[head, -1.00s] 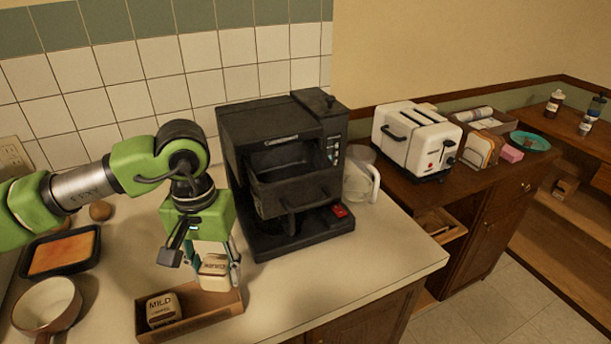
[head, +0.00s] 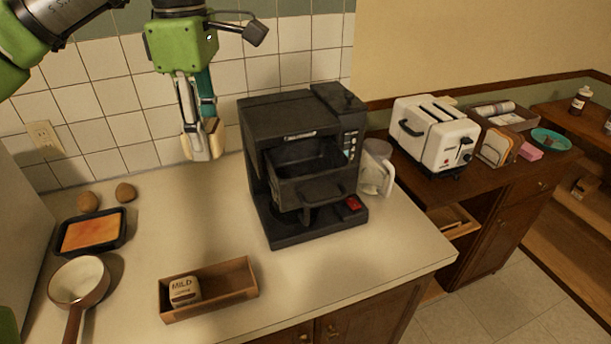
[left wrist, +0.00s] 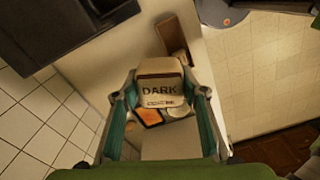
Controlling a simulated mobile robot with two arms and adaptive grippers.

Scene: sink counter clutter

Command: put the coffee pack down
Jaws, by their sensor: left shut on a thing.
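A coffee pack labelled DARK (left wrist: 160,88) is held between the fingers of my left gripper (left wrist: 162,105) in the left wrist view. In the head view my left gripper (head: 203,140) hangs in the air by the tiled wall, left of the coffee maker, with the pale pack (head: 203,143) at its fingertips. A second pack labelled MILD (head: 184,290) sits in the left part of an open wooden box (head: 225,287) on the counter. The right gripper is not in view.
A black coffee maker (head: 300,165) with its front drawer out stands on the counter (head: 150,245). A pan (head: 78,283), an orange-filled tray (head: 92,232) and two brown eggs or potatoes lie left. A white toaster (head: 435,135) is right. Counter between tray and coffee maker is clear.

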